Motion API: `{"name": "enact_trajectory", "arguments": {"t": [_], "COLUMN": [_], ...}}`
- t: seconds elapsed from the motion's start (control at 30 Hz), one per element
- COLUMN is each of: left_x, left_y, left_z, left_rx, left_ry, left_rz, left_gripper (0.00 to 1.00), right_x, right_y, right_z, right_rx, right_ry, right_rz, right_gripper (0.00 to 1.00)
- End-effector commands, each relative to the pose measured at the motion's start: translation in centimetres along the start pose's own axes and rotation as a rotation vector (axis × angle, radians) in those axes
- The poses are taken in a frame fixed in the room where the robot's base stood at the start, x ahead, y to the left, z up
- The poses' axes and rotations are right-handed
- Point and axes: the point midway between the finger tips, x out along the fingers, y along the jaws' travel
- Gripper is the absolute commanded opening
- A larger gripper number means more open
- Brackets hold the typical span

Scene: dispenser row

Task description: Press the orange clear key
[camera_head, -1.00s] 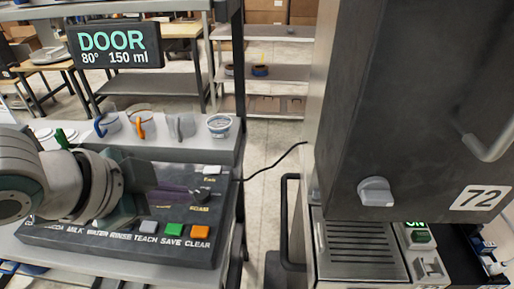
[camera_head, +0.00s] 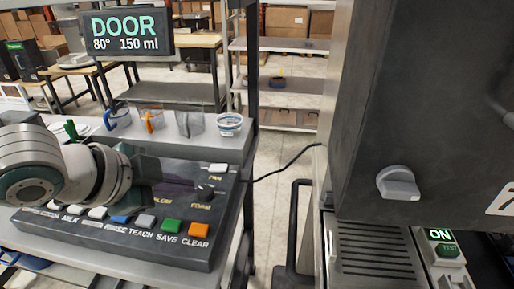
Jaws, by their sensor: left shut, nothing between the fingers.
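The orange clear key (camera_head: 199,230) is at the right end of the key row on the dark sloped control panel (camera_head: 120,246), with the label CLEAR under it. My left gripper (camera_head: 186,196) comes in from the left over the panel. It is shut and empty, and its dark fingers blend with the panel. It lies above and behind the orange key in the picture, with no contact visible. The green save key (camera_head: 170,226) and grey teach key (camera_head: 145,221) sit just left of the orange key. My right gripper is out of view.
A display (camera_head: 126,33) reads DOOR, 80°, 150 ml. Cups (camera_head: 189,123) and a small bowl (camera_head: 229,124) stand on the ledge behind the panel. A tall dark cabinet with a grey knob (camera_head: 398,183) fills the right. A floor gap lies between.

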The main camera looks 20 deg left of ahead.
Motion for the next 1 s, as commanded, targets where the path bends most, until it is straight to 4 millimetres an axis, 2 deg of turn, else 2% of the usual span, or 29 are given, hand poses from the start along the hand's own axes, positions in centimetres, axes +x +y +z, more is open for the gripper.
{"name": "enact_trajectory", "arguments": {"t": [0.03, 0.4, 0.63, 1.0], "left_x": [0.7, 4.2, 5.4, 5.4], "left_y": [0.6, 3.1, 3.9, 4.0], "left_z": [0.5, 3.0, 3.9, 3.9], "left_rx": [0.0, 0.0, -0.001, 0.0], "left_ry": [0.0, 0.001, 0.001, 0.0], "left_rz": [0.001, 0.001, 0.0, 0.0], "left_gripper": [0.0, 0.0, 0.0, 0.0], "right_x": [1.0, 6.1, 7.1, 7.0], "right_y": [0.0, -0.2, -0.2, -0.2], "right_z": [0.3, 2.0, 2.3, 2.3], "right_rx": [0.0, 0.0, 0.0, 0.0], "right_ry": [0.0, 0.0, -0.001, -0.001], "right_rz": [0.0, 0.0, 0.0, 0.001], "right_gripper": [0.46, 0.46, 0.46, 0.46]}}
